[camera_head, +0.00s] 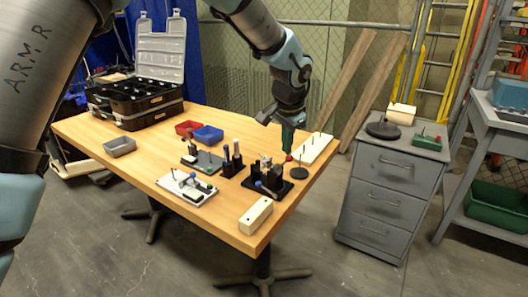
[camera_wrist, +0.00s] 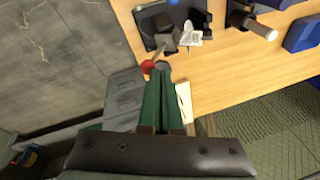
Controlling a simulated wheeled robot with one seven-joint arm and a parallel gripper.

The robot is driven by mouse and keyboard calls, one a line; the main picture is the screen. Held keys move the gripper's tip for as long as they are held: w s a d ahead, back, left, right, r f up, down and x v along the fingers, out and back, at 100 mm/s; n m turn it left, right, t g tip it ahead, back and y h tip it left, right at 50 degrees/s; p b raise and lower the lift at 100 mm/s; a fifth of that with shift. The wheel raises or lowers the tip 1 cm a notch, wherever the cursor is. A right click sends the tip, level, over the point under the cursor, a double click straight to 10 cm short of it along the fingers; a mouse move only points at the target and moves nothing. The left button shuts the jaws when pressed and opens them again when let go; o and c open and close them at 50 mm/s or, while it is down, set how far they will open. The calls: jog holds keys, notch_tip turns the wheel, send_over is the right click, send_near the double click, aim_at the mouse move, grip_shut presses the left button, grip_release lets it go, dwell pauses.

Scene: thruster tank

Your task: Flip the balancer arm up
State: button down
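A red ball (camera_head: 289,158) shows beside my gripper (camera_head: 288,150), which points down with green fingers. In the wrist view the red ball (camera_wrist: 148,66) is at the fingertips of my gripper (camera_wrist: 159,70), slightly to their left. A thin rod (camera_wrist: 160,50) runs from near the ball toward a grey block (camera_wrist: 168,39) on the fixture; this looks like the balancer arm. The fingers lie close together with nothing visible between them. Whether they touch the ball is unclear.
A round black stand (camera_head: 300,174) and a white board with pegs (camera_head: 313,148) are close to my gripper. A wooden block (camera_head: 255,216) sits at the front edge. Other fixtures, red (camera_head: 187,128) and blue (camera_head: 208,135) bins and an open case (camera_head: 140,95) stand further left.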

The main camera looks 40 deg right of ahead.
jog(key=s+d+f+m+t+y+b, duration=0.1)
jog(key=s+f+t+y+b, duration=0.1)
jog(key=s+f+t+b, duration=0.4)
jog(key=shift+s+d+f+m+t+b, duration=0.3)
jog(key=shift+f+t+b, duration=0.25)
jog(key=shift+t+b, duration=2.35)
jog(key=shift+f+g+b, duration=0.1)
jog(key=shift+g+b, duration=0.5)
jog(key=shift+b, duration=0.05)
